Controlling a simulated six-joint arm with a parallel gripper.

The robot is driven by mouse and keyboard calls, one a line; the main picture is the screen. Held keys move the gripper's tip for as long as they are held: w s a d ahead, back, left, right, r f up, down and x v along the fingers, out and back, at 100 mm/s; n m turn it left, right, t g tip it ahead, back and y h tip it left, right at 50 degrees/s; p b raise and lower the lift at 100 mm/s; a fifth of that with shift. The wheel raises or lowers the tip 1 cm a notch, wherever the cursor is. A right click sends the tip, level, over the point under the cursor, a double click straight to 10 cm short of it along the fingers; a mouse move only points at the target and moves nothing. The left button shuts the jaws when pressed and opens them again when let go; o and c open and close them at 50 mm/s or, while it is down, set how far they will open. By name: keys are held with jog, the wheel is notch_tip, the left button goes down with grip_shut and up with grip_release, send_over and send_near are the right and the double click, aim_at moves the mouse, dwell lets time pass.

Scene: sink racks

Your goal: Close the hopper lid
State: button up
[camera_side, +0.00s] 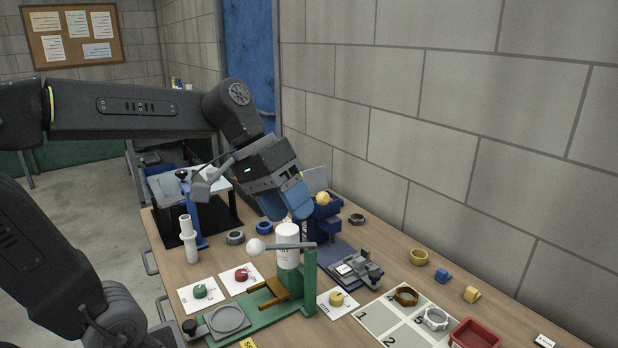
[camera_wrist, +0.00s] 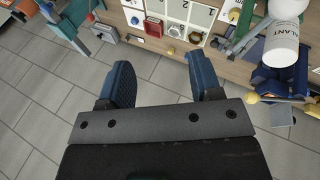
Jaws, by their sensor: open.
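The dark blue hopper (camera_side: 325,222) stands at the back of the bench near the wall, with a yellow ball-like piece (camera_side: 323,198) showing at its top. A grey panel (camera_side: 315,178), which looks like its lid, stands raised behind it, partly hidden by my gripper. My gripper (camera_side: 290,212) is open and empty, its blue fingers just left of the hopper and in front of the panel. I cannot tell if they touch it. In the wrist view my fingers (camera_wrist: 160,62) are spread with nothing between them, and the blue hopper (camera_wrist: 283,82) is at the right.
A white bottle (camera_side: 287,246) stands in a green stand (camera_side: 309,280) in front of the hopper. A blue-framed press (camera_side: 190,215) is at the left. Dial cards, a numbered mat (camera_side: 385,318) and a red tray (camera_side: 475,334) cover the front.

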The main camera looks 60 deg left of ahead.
jog(key=w+a+r+n+t+h, duration=0.2)
jog(key=w+a+n+t+h, duration=0.45)
jog(key=w+a, duration=1.05)
jog(key=a+f+n+t+y, duration=0.15)
jog(key=a+t, duration=0.25)
jog(key=a, duration=0.4)
jog(key=s+a+f+n+t+y, duration=0.1)
jog(key=a+n+t+y, duration=0.15)
jog(key=a, duration=0.45)
jog(key=a+f+n+t+y, duration=0.1)
jog(key=a+n+t, duration=0.25)
jog(key=a, duration=0.45)
send_near(309, 175)
jog(key=s+a+f, duration=0.1)
jog(key=a+f, duration=0.2)
jog(key=a, duration=0.1)
jog(key=shift+t, duration=0.45)
jog(key=x, duration=1.3)
jog(key=shift+w+d+f, duration=0.1)
jog(key=shift+w+f, duration=0.05)
jog(key=shift+w, duration=0.1)
grip_shut()
